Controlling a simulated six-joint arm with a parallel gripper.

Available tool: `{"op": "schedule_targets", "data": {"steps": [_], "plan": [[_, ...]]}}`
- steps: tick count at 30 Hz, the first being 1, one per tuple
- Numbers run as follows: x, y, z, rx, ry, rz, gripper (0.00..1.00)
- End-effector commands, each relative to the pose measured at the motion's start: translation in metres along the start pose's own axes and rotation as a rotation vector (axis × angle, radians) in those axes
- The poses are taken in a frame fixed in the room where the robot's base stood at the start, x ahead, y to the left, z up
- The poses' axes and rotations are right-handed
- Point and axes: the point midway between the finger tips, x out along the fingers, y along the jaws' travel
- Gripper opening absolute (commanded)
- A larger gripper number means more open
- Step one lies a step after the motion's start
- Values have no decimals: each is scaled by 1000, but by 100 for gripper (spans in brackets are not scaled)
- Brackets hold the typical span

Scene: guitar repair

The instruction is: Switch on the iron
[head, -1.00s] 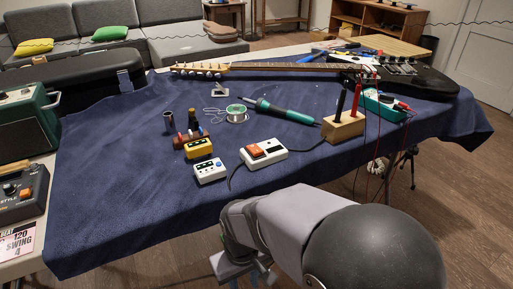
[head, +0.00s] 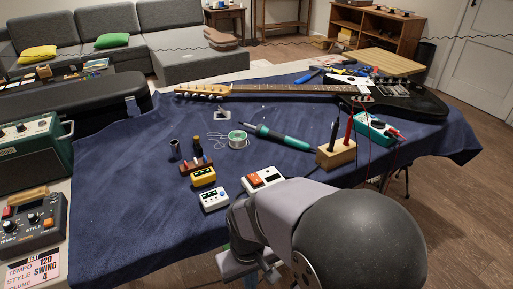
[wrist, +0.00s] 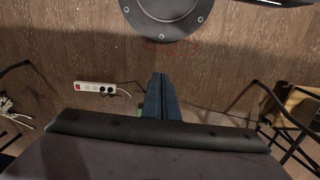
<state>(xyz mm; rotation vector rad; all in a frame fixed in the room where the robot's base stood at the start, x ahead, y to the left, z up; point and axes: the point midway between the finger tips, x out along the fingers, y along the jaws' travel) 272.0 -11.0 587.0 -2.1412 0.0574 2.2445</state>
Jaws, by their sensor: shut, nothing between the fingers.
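The soldering iron (head: 283,137), with a teal handle and dark tip end, lies on the blue cloth in the head view. A white box with an orange rocker switch (head: 254,180) sits nearer to me, partly hidden by my arm. I cannot tell the rocker's position. My gripper (wrist: 160,77) is shut and empty in the wrist view, pointing over the wooden floor. In the head view my arm is at the table's near edge and its fingertips are not clear. A white power strip (wrist: 97,88) with a red switch lies on the floor, left of the fingers.
A yellow box (head: 203,177) and a white box (head: 214,200) stand left of the switch box. A wooden block (head: 336,155) with probes stands to its right. A solder spool (head: 238,139) and a guitar (head: 290,91) lie farther back.

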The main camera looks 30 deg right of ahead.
Motion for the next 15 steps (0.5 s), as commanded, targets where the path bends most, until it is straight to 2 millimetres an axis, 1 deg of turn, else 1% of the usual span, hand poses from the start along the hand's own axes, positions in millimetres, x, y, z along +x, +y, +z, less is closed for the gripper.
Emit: {"op": "schedule_targets", "data": {"steps": [1, 7, 12, 15], "plan": [[-22, 2, 3, 8, -12, 0, 0], [-59, 7, 10, 35, -51, -3, 0], [-92, 12, 8, 57, -71, -5, 0], [-113, 15, 5, 71, -76, -6, 0]]}}
